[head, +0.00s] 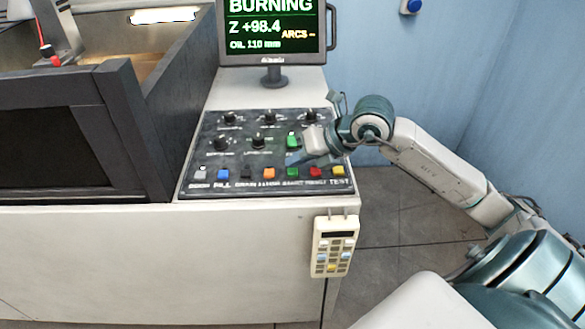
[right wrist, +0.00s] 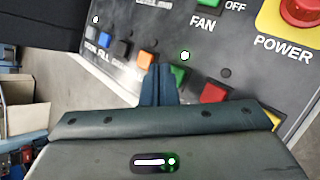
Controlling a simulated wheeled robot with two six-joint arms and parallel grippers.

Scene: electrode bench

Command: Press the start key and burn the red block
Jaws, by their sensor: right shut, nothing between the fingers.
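The green start key (head: 292,173) is in the lower row of the control panel; it also shows in the right wrist view (right wrist: 177,76). My right gripper (head: 292,160) is shut and empty, its blue fingertips (right wrist: 160,68) right at the green key's orange-side edge. I cannot tell whether they touch it. The monitor (head: 272,32) reads BURNING, Z +98.4, OIL 110 mm. A small red part (head: 47,51) shows in the machine at the upper left; I cannot tell if it is the red block. My left gripper is not in view.
An orange key (head: 268,174) and a red key (head: 315,172) flank the green one. A red POWER button (right wrist: 302,8) sits beyond. A keypad pendant (head: 334,246) hangs on the cabinet front. The dark-walled tank (head: 120,120) stands left of the panel.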

